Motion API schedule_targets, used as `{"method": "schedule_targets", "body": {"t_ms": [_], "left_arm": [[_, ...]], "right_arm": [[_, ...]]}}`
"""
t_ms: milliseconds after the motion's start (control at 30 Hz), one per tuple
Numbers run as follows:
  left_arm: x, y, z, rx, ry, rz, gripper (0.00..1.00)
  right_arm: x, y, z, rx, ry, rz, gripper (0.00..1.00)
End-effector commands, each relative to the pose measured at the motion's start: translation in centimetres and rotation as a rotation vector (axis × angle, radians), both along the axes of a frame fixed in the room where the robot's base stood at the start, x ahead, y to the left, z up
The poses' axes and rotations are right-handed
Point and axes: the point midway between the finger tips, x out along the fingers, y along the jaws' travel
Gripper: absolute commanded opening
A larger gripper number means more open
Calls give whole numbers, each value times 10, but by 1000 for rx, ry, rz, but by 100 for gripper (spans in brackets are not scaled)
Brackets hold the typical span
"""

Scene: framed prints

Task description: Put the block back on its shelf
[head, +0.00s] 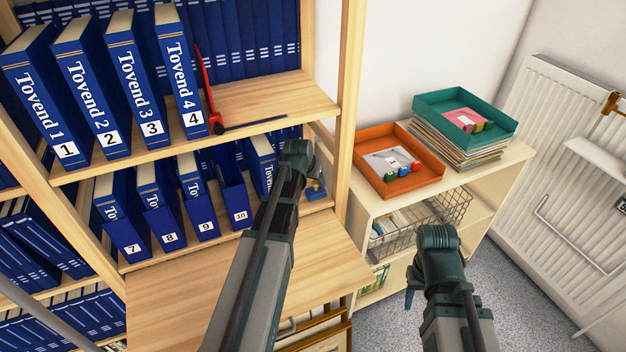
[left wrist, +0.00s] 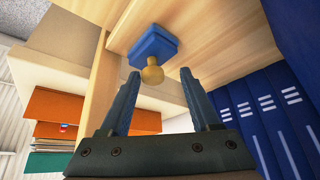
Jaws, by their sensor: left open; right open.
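A blue block (left wrist: 153,45) with a round brass knob stands on a wooden shelf board in the left wrist view, which appears upside down. In the head view the block (head: 316,192) shows partly, at the right end of the lower binder shelf, behind my left arm. My left gripper (left wrist: 159,73) is open and empty, its fingers pointing at the block. The knob appears between the fingertips; whether it is within them in depth I cannot tell. In the head view my left gripper (head: 303,165) hides its own fingers. My right gripper (head: 412,290) is open, low before the side cabinet.
Blue numbered binders (head: 130,95) fill the shelves at left. A red and black item (head: 213,115) stands beside the upper ones. An upright post (head: 350,100) borders the shelf. An orange tray (head: 437,172) and a teal tray (head: 430,103) sit on the side cabinet.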

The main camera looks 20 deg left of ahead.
Motion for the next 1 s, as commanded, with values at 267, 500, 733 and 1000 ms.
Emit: {"method": "schedule_targets", "body": {"t_ms": [267,500,733,1000], "left_arm": [[-23,-2,45,0,-1,1,63],[-43,-4,81,0,-1,1,63],[-53,-5,95,0,-1,1,63],[-53,-7,93,0,2,-2,63]], "right_arm": [[0,0,45,0,0,0,50],[0,0,81,0,0,0,50],[0,0,94,0,0,0,50],[0,0,93,0,0,0,50]]}}
